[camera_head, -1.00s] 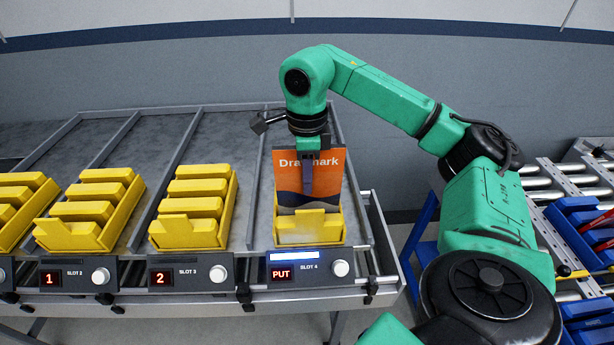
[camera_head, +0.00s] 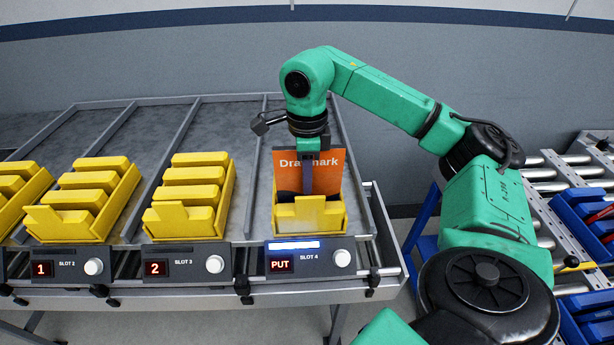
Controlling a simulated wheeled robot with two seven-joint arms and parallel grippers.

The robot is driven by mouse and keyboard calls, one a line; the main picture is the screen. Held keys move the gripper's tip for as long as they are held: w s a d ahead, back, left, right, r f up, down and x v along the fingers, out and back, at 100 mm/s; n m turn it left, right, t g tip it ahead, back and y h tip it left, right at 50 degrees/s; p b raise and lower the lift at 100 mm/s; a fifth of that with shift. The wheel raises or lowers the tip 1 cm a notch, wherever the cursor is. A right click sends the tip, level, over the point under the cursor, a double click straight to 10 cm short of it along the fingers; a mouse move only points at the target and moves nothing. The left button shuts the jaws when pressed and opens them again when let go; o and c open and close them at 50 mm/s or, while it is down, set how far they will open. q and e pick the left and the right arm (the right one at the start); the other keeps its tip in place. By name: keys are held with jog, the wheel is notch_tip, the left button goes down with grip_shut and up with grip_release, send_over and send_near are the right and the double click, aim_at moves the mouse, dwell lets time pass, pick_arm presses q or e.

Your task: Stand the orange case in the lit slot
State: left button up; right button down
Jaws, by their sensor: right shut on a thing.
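The orange case (camera_head: 328,172), with a dark wavy band low on its face, stands upright in the yellow slot bin (camera_head: 312,216) above the SLOT 4 panel. That panel (camera_head: 308,258) reads PUT and has a lit white-blue bar. The case's lower part is hidden behind the bin's front wall. My right gripper (camera_head: 308,180) points down, shut on the case over its front face. Its fingers hide part of the printed name. Whether the case touches the bin floor cannot be seen. My left gripper is not in view.
Yellow bins for slot 3 (camera_head: 190,222) and slot 2 (camera_head: 75,226) stand to the left, with several yellow blocks in each. Grey rails (camera_head: 258,150) divide the sloped rack. A roller conveyor with blue bins (camera_head: 580,215) is at the right.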

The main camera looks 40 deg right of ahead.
jog(key=shift+f+b, duration=0.45)
jog(key=shift+f, duration=0.25)
jog(key=shift+c, duration=1.8)
grip_release()
jog(key=shift+r, duration=0.1)
notch_tip(320, 180, up, 8)
jog(key=p, duration=0.7)
